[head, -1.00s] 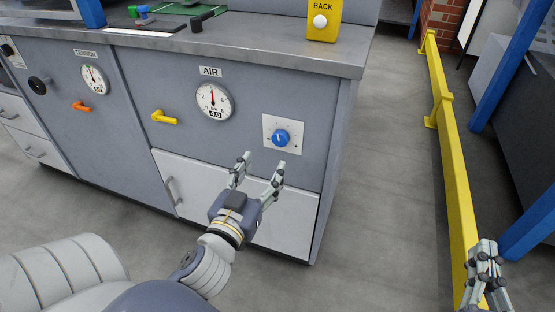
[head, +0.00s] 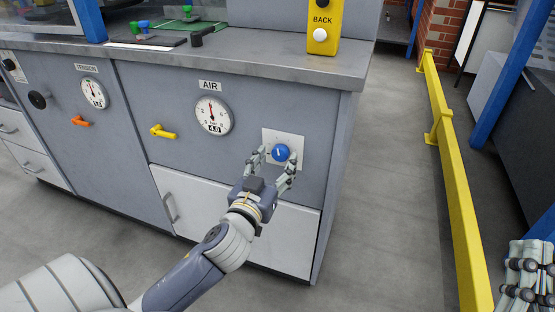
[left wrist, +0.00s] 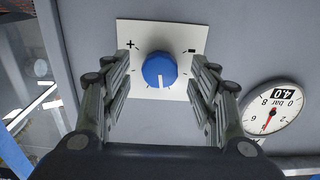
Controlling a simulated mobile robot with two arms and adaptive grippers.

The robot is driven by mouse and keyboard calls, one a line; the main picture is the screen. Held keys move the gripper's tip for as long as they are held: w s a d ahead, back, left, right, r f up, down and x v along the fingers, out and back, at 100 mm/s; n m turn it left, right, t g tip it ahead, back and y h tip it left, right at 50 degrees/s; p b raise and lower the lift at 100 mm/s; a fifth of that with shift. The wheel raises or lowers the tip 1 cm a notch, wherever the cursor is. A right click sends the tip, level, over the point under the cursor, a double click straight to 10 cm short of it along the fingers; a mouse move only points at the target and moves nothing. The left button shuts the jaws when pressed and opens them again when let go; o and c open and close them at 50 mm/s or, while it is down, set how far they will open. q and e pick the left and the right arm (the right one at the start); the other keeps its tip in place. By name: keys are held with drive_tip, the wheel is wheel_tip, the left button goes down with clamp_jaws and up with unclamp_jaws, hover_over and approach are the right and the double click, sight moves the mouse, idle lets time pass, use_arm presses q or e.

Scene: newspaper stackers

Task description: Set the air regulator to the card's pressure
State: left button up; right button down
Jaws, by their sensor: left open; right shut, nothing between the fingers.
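The blue air regulator knob (head: 280,153) sits on a white plate (head: 298,140) on the grey cabinet front. In the left wrist view the knob (left wrist: 160,70) has a white pointer line, with + and - marks on the plate. My left gripper (head: 270,160) is open, its fingers on either side of the knob with visible gaps. The AIR gauge (head: 213,115) is left of the plate; its red needle points roughly up and its label reads 4.0. It also shows in the left wrist view (left wrist: 270,110). My right gripper (head: 525,275) is shut and empty at lower right. I cannot make out a pressure card.
A yellow BACK button box (head: 322,28) stands on the worktop. A yellow rail (head: 446,150) runs along the floor at right.

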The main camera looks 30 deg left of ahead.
use_arm(q)
drive_tip(key=shift+x, duration=0.95)
use_arm(e)
drive_tip(key=shift+s+r+t, duration=0.25)
drive_tip(key=shift+r+t, duration=0.05)
drive_tip(key=shift+r, duration=0.05)
use_arm(q)
drive_tip(key=c, duration=1.1)
drive_tip(key=shift+o, duration=0.2)
